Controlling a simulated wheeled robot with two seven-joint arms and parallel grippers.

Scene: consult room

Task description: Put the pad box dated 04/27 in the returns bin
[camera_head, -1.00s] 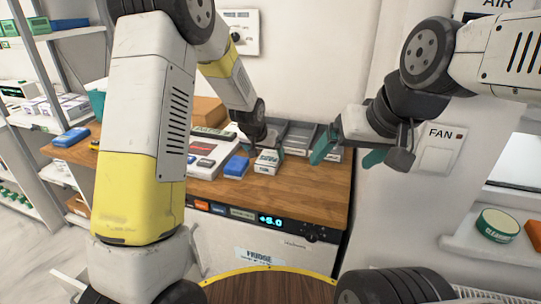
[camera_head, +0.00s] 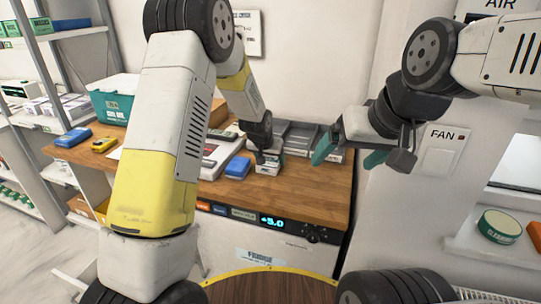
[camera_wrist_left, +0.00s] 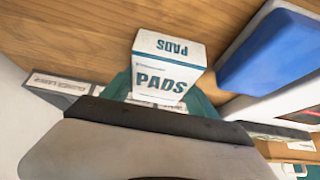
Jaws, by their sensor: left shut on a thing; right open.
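A white pad box (camera_head: 268,169) is on the wooden counter, partly hidden by my left gripper in the head view. In the left wrist view the white box (camera_wrist_left: 167,72) shows "PADS" in dark green on two faces; I can read no date. My left gripper (camera_head: 268,156) is shut on this box, with teal fingers around it. My right gripper (camera_head: 352,153) is open and empty, above the counter's right end. A teal bin (camera_head: 112,106) with a pale label stands at the counter's left end, behind my left arm; its label is too small to read.
A blue box (camera_head: 238,167) lies just left of the pad box. Grey trays (camera_head: 302,138) stand behind it. A yellow device (camera_head: 103,144) and a blue pack (camera_head: 73,138) lie near the bin. The counter's front (camera_head: 300,196) is clear above the fridge.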

